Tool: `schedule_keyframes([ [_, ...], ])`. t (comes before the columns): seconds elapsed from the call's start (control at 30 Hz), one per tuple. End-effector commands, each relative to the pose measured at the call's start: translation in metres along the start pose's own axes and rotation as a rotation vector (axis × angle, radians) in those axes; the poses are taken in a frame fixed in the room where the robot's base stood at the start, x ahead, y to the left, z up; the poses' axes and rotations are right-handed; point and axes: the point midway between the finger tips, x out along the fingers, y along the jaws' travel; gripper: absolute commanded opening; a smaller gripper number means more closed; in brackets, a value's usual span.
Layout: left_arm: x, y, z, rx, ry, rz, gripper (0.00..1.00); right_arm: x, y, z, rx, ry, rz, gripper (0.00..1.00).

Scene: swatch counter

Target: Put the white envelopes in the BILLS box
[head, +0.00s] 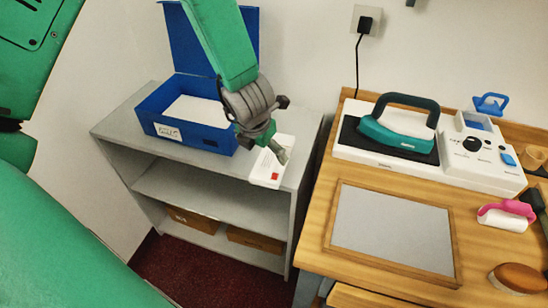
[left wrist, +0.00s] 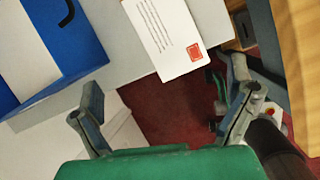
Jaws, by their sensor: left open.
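A white envelope (head: 263,171) with a red stamp lies on the grey shelf top, near its right end. It also shows in the left wrist view (left wrist: 165,38), with lines of writing and the stamp at its near end. The blue box (head: 152,119) stands left of it with its lid up. Its front label is too small to read, and something flat and white shows inside. My left gripper (head: 280,155) is over the envelope and hides part of it. In the left wrist view its fingers (left wrist: 165,108) are apart and empty, short of the envelope's stamped end. My right gripper is not seen.
The grey shelf unit (head: 115,132) has brown boxes (head: 195,219) below. To the right, a wooden counter (head: 312,222) holds a framed grey panel (head: 390,232), a green-handled press (head: 396,135) on a white base and a pink-handled roller (head: 505,214). A gap separates shelf and counter.

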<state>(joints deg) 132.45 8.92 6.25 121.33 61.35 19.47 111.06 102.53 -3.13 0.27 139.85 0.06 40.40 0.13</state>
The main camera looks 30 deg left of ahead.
Motion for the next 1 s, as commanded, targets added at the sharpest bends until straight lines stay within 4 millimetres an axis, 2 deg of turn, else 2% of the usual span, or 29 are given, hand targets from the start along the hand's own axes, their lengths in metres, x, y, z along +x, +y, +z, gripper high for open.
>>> schedule_keyframes([
  [0.03, -0.006, 0.000, 0.012, -0.109, -0.016, -0.012, 0.97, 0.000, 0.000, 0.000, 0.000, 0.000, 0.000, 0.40],
  [0.1, -0.012, -0.001, 0.022, -0.224, -0.026, -0.027, 0.97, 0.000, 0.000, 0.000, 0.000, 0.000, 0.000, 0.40],
  [0.23, -0.009, -0.002, 0.029, -0.314, -0.031, -0.039, 0.97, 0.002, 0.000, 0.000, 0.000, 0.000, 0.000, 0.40],
  [0.6, 0.058, -0.004, 0.030, -0.314, -0.029, -0.037, 0.97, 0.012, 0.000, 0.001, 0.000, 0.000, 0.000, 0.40],
  [0.87, 0.077, -0.004, 0.031, -0.311, -0.031, -0.036, 0.97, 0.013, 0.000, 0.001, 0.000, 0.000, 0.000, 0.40],
  [1.0, 0.099, -0.004, 0.032, -0.312, -0.029, -0.035, 0.97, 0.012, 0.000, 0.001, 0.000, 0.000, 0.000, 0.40],
])
